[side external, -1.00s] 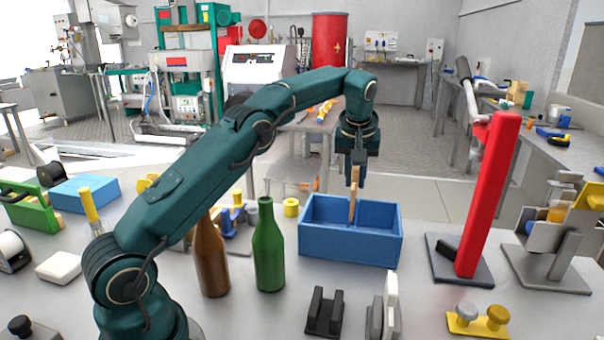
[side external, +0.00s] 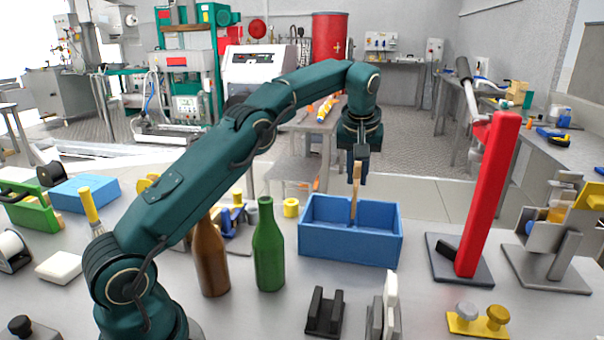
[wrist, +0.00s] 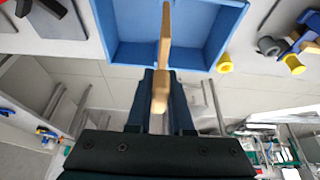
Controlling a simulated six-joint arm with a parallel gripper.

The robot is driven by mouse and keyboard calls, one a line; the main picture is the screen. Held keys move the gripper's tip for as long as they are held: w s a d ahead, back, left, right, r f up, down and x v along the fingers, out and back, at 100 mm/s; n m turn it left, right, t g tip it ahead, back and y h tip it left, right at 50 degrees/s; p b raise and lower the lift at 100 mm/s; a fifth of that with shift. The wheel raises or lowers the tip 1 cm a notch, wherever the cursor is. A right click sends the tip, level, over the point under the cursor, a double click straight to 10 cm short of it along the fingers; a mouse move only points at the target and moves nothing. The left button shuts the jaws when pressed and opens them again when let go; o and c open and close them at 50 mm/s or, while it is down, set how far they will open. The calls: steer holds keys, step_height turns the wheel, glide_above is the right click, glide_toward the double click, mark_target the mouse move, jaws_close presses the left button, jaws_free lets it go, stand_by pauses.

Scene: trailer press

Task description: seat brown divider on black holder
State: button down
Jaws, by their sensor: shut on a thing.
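The brown divider (side external: 355,192) is a thin tan board, upright in the side view. Its lower end is within the outline of the open blue box (side external: 345,250). My gripper (side external: 360,182) is shut on the divider's upper part from above. In the wrist view, the divider (wrist: 164,55) stands between the fingers of my gripper (wrist: 161,78), with the blue box (wrist: 120,52) behind it. I cannot tell whether its lower edge touches the box floor. The black holder (side external: 325,314), a slotted block, stands empty on the table in front of the box.
A green bottle (side external: 268,250) and a brown bottle (side external: 211,260) stand left of the box. A grey and white holder (side external: 385,308) is right of the black holder. A tall red post (side external: 487,195) stands on a plate at the right.

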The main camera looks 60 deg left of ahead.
steer(key=s+d+r, duration=0.1)
steer(key=s+d, duration=0.6)
steer(key=d, duration=0.2)
glide_above(326, 315)
steer(key=f, duration=0.2)
steer(key=shift+s+r, duration=0.1)
steer(key=shift+f, duration=4.55)
steer(key=shift+f, duration=0.25)
steer(key=c, duration=0.7)
jaws_free()
steer(key=shift+c, duration=0.2)
